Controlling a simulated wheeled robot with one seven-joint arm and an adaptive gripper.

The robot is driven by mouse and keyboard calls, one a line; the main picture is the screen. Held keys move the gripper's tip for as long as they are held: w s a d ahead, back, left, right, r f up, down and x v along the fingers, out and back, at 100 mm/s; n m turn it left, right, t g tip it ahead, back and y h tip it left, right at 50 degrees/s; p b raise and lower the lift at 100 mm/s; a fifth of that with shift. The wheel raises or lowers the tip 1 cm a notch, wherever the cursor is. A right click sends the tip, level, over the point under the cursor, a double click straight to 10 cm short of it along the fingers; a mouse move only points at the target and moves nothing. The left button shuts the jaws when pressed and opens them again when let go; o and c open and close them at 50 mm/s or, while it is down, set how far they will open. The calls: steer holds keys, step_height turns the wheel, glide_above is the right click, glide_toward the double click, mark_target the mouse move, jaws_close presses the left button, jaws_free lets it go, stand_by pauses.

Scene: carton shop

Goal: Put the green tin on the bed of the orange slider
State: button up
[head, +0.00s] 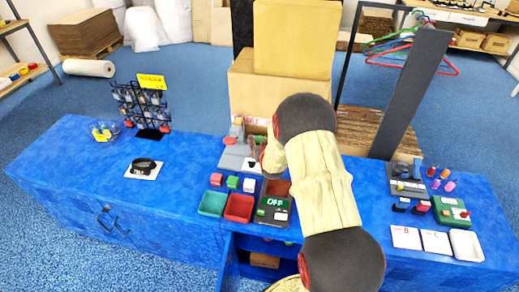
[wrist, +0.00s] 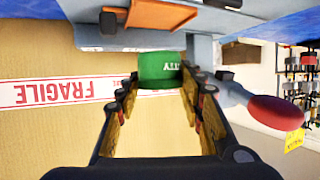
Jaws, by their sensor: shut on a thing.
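My gripper (wrist: 160,88) is shut on the green tin (wrist: 160,68), which shows light lettering upside down between the fingertips in the wrist view. An orange plate (wrist: 150,14), which looks like the bed of the orange slider, lies on a grey machine at the top of the wrist view. The tin appears apart from the plate, with a strip of grey machine between them in the picture. The grey machine's base (head: 232,161) shows there left of my arm.
A lever with a red knob (wrist: 275,112) stands close to the right finger. A cardboard carton (wrist: 50,120) with FRAGILE tape fills the background. In the head view, a green tray (head: 213,203), a red tray (head: 239,208) and a dark OFF panel (head: 274,214) sit in front of the machine.

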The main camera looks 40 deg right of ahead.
steer(key=shift+w+d+f, duration=0.2)
steer(key=shift+w+f, duration=0.1)
steer(key=shift+f, duration=0.1)
steer(key=shift+w+f+b, duration=0.15)
steer(key=shift+f+b, duration=0.9)
steer(key=shift+f, duration=0.6)
steer(key=shift+f, duration=0.2)
steer(key=o, duration=1.3)
steer(key=shift+r, duration=0.1)
